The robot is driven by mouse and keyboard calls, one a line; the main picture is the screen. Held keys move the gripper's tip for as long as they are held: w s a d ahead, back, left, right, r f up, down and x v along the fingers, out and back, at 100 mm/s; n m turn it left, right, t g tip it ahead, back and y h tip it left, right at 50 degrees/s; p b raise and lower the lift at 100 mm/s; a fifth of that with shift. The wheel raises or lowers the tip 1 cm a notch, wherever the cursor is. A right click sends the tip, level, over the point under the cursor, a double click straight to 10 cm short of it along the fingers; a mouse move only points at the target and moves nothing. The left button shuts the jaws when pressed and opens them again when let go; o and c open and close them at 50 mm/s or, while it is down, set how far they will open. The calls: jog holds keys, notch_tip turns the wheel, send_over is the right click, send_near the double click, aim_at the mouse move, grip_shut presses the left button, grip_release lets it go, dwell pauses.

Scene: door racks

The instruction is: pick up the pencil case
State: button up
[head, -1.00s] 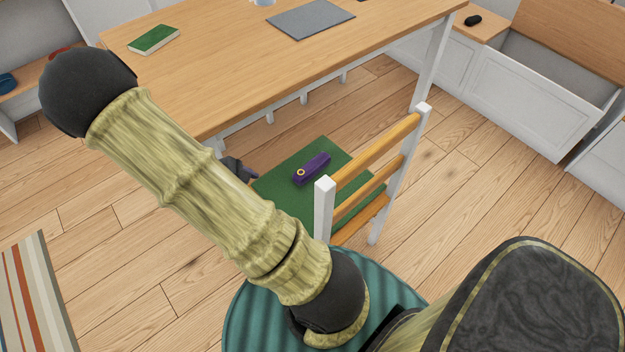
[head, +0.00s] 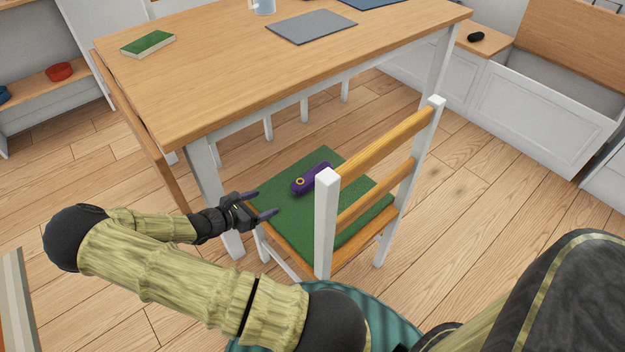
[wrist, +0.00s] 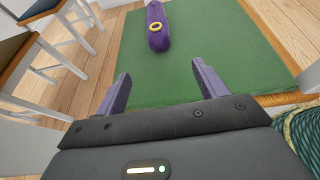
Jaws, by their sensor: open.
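The purple pencil case (head: 311,178) with a yellow ring lies on the green seat (head: 288,214) of a wooden chair with white posts. In the wrist view the pencil case (wrist: 157,27) lies ahead of my gripper, with the yellow ring on its near half and its far end cut off by the frame's top edge. My gripper (head: 268,204) is open and empty at the left edge of the seat. In the wrist view its two purple-grey fingers (wrist: 161,90) stand wide apart over the green seat (wrist: 215,45), short of the case.
The chair's backrest (head: 375,142) rises to the right of the case, its white post close to it. A wooden table (head: 250,75) stands behind, carrying a green book (head: 148,43) and a grey mat (head: 311,27). A white bench (head: 505,95) is at the right.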

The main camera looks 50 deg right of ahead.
aim_at(301, 187)
jog(key=b+x, duration=0.3)
jog(key=x, duration=0.8)
jog(key=shift+d+f+b, duration=0.3)
jog(key=shift+d, duration=0.2)
jog(key=shift+d, duration=0.1)
jog(key=b+x, duration=0.2)
jog(key=x, duration=0.3)
jog(key=shift+r, duration=0.1)
jog(key=c, duration=1.1)
